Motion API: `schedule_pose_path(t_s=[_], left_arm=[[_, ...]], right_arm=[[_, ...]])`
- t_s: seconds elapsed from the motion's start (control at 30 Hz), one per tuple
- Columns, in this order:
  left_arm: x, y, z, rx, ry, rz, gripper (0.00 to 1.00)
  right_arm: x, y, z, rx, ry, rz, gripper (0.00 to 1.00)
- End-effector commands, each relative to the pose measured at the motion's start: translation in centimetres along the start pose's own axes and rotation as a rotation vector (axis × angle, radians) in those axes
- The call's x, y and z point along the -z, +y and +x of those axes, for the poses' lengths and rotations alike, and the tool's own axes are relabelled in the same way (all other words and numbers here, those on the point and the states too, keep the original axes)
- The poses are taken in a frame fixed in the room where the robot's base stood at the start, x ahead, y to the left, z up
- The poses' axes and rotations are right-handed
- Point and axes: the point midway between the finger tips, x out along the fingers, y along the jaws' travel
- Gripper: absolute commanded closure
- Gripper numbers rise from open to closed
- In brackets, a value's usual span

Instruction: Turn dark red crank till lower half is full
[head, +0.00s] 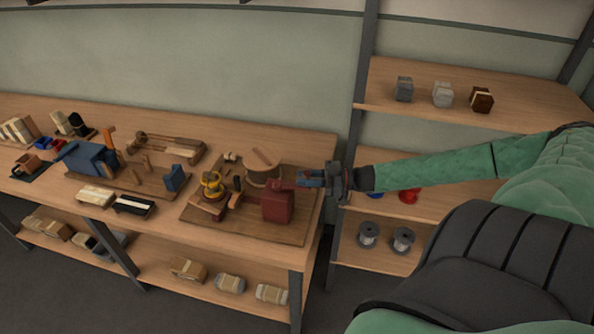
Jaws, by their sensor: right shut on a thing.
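The dark red crank housing (278,206) stands on a wooden board (240,224) at the right end of the workbench. My right gripper (308,180) reaches in from the right and is shut at the top of this dark red device, on what looks like its crank handle. The handle itself is mostly hidden by the fingers. Left of it on the same board are a round wooden drum (262,172) and a yellow-and-orange part (212,186) on a small wooden block. How full the lower half is cannot be made out. My left gripper is not in view.
Left on the workbench (235,137) stand a blue device (90,160), a small blue block (174,178) and brush blocks (133,206). A shelf (440,122) on the right holds small blocks and spools (368,234). Its upright post (361,90) stands close to my right gripper.

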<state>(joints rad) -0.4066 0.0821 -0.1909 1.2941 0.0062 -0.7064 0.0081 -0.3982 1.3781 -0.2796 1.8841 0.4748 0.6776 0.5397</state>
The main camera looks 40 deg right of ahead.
Motion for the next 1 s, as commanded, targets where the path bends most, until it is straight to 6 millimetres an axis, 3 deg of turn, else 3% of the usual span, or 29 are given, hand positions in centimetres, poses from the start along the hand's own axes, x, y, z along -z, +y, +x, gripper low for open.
schedule_pose_path(t_s=[0.23, 0.6, 0.8, 0.83, 0.9, 1.0], left_arm=[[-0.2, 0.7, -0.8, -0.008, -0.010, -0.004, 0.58], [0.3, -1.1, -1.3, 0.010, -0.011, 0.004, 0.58], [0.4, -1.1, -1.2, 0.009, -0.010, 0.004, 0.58], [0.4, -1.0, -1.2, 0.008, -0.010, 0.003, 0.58], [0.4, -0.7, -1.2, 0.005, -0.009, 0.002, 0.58], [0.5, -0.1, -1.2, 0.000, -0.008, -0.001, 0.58]], right_arm=[[-0.1, 0.5, -1.1, 0.045, -0.002, -0.001, 1.00], [-0.1, 0.6, -1.5, 0.062, -0.001, 0.000, 1.00], [-0.1, 0.6, -1.4, 0.062, -0.002, 0.000, 1.00], [-0.1, 0.6, -1.4, 0.062, -0.002, 0.000, 0.74], [-0.1, 0.6, -1.4, 0.062, -0.001, 0.000, 0.60], [-0.1, 0.6, -1.4, 0.062, -0.001, 0.000, 0.58]])
